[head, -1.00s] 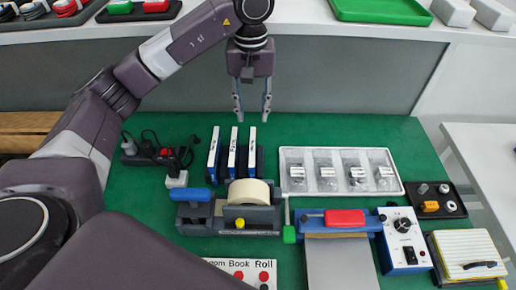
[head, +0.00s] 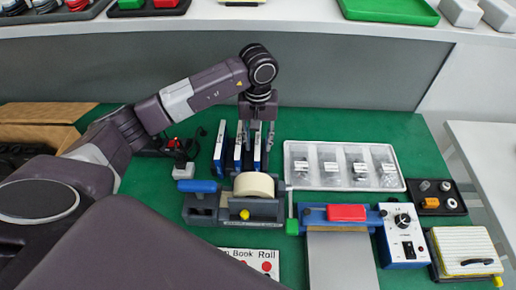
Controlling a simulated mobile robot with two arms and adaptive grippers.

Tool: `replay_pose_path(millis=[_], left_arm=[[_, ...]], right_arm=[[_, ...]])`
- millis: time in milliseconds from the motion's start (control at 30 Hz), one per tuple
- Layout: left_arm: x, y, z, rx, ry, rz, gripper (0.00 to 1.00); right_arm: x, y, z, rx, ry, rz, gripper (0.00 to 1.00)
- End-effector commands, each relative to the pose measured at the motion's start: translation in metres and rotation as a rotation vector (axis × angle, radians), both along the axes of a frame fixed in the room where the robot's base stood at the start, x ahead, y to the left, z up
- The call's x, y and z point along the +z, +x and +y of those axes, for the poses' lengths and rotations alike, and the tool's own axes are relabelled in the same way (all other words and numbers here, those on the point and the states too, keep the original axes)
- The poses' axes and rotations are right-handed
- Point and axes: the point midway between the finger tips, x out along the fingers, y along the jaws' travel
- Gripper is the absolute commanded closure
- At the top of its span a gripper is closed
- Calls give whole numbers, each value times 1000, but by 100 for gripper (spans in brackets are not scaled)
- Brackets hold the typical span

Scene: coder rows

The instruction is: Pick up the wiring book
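Three thin white-and-blue books stand upright in a dark rack: the left book (head: 220,148), the middle book (head: 238,155) and the right book (head: 257,150). Their spine lettering is too small to read, so I cannot tell which is the wiring book. My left gripper (head: 257,138) points down at the rack with its fingers apart. One finger shows to each side of the right book's top; I see no clear contact. The left finger partly covers the middle book. My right gripper is not in view.
A tape dispenser (head: 206,206) stands just in front of the rack. A clear-lidded tray (head: 296,181) lies close on the right, and a white plug with dark cables (head: 184,171) on the left. Green mat is bare behind the tray.

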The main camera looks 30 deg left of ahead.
Motion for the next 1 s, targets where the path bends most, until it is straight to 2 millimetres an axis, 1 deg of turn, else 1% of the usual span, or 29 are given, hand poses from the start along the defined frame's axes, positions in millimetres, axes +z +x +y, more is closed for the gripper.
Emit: replay_pose_path(millis=[67,267,533,1000], left_arm=[[-3,0,0,0,0,0,68],[-3,0,0,0,0,-1,69],[-3,0,0,0,0,-1,99],[-1,1,0,0,0,-2,100]], right_arm=[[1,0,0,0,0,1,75],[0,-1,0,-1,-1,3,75],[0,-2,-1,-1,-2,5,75],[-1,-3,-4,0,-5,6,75]])
